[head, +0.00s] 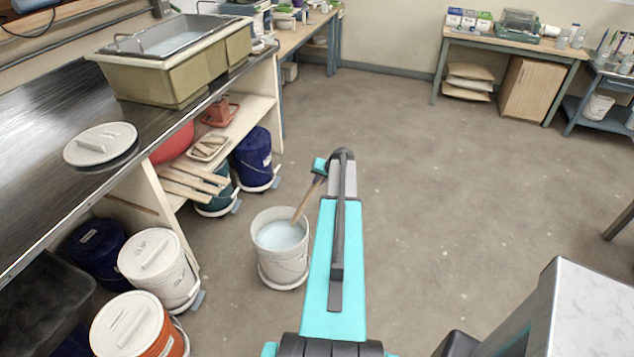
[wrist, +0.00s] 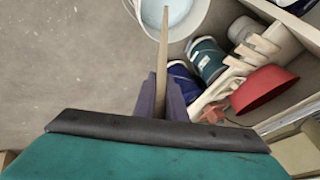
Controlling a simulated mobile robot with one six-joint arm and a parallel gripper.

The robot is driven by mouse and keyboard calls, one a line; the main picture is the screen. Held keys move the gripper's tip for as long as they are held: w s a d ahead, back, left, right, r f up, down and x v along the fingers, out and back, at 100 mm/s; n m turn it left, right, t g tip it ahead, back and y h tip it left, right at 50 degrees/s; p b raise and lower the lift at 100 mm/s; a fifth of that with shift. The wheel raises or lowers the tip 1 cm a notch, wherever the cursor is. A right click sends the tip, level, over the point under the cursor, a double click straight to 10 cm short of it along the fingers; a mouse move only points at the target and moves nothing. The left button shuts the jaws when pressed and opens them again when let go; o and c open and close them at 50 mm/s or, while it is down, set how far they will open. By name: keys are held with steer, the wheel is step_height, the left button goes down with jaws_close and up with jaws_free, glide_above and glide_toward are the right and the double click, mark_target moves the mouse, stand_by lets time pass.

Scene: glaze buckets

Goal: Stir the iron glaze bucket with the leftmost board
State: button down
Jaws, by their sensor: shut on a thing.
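My gripper (head: 318,175) is shut on a narrow wooden board (head: 302,203) and holds it tilted, its lower end down and left. In the wrist view the same board (wrist: 165,50) runs out from between the dark fingers (wrist: 160,97). An open white bucket (head: 283,262) with pale blue liquid stands on the floor below my gripper. The board's lower end is over or in the liquid near the bucket's right side; I cannot tell how deep. The bucket (wrist: 143,12) also shows at the top of the wrist view. I see no readable glaze name on it.
Several other boards (head: 190,186) stick out of the shelf under the metal counter (head: 50,150). Blue (head: 254,160) and teal (head: 214,203) buckets stand beneath it. Lidded white (head: 158,268) and orange (head: 140,327) buckets stand nearer left.

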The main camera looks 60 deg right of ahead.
mark_target(296, 216)
steer(key=shift+w+f, duration=0.1)
steer(key=shift+w+a+f, duration=0.1)
steer(key=shift+w+f, duration=0.15)
steer(key=shift+f, duration=0.35)
steer(key=shift+w+a+f, duration=0.1)
steer(key=shift+w+f, duration=0.1)
steer(key=shift+f, duration=0.4)
steer(key=shift+w+a+f, duration=0.1)
steer(key=shift+w+f, duration=0.15)
steer(key=shift+f, duration=0.35)
steer(key=shift+w+a+f+b, duration=0.55)
steer(key=shift+w+f+b, duration=0.8)
steer(key=shift+f+b, duration=1.65)
steer(key=shift+w+a+f+b, duration=0.55)
steer(key=shift+w+f+b, duration=1.15)
steer(key=shift+f, duration=2.3)
steer(key=shift+w+a+f+b, duration=0.55)
steer(key=shift+w+f+b, duration=0.5)
steer(key=shift+f+b, duration=2.1)
steer(key=shift+f+p, duration=0.35)
steer(key=shift+p, duration=0.05)
